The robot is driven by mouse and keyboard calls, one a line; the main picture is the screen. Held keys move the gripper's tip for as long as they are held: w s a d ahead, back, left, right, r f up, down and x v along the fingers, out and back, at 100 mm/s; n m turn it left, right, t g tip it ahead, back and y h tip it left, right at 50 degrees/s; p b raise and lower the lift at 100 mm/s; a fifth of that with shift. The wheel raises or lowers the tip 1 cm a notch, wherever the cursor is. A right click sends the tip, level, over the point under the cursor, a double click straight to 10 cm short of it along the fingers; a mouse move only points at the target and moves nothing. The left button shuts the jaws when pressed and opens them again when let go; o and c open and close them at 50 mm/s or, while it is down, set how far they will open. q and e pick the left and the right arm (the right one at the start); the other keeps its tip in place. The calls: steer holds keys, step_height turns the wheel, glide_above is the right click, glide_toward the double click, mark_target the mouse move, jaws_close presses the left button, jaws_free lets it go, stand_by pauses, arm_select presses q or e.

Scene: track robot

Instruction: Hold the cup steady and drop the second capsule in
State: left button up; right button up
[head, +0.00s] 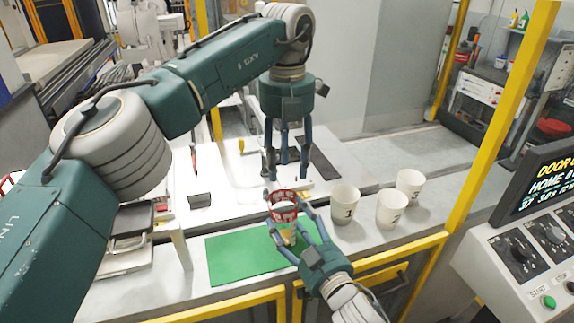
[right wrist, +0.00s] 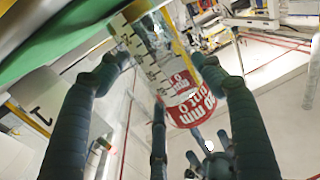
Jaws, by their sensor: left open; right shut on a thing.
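A clear cup with red print (head: 284,199) stands roughly upright over the green mat (head: 232,262). My right gripper (head: 291,217) is shut on the cup from the front right. The right wrist view shows the clear cup (right wrist: 183,97) between its fingers, with a white scale along its side. My left gripper (head: 287,166) points down, open, just above the cup's rim. A small white object (right wrist: 209,145) shows near the left gripper's fingers in the right wrist view; I cannot tell if it is a capsule. The cup's contents are unclear.
White cups stand on the table to the right: one marked 1 (head: 345,205), another marked 2 (head: 391,209), and one behind (head: 410,185). A control panel (head: 530,240) is at the far right. A yellow frame runs along the table's front.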

steer(key=o, duration=1.4)
steer(key=shift+c, duration=0.2)
steer(key=shift+s, duration=0.1)
